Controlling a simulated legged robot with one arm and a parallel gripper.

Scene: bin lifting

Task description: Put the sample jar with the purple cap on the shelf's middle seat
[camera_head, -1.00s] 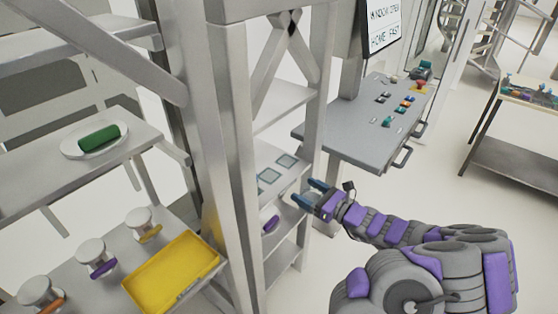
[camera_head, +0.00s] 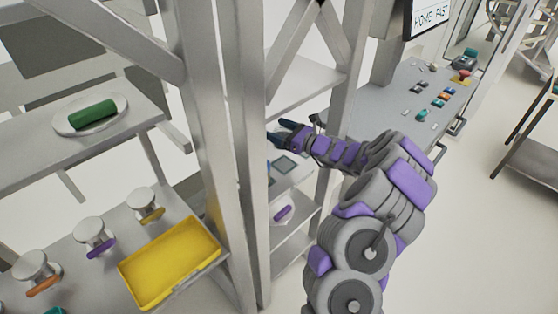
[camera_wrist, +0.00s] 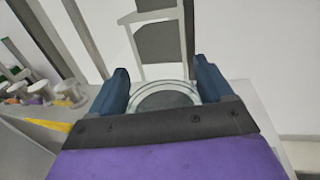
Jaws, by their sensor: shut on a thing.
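My gripper (camera_head: 279,131) is at the shelf, just above its seat level and beside the front post. In the wrist view its two blue fingers (camera_wrist: 165,88) are shut on a round, clear-rimmed thing (camera_wrist: 165,84) that looks like a glass jar. I see no purple cap on it, and the head view does not show it clearly. The shelf (camera_head: 305,168) has a square dark-framed seat (camera_head: 284,164) below my gripper. Posts and my arm hide part of this level, so I cannot tell which seat is the middle one.
A purple item (camera_head: 283,213) lies on the level below. Tall grey posts (camera_head: 243,140) stand close left of my gripper. A control desk (camera_head: 405,115) stands right.

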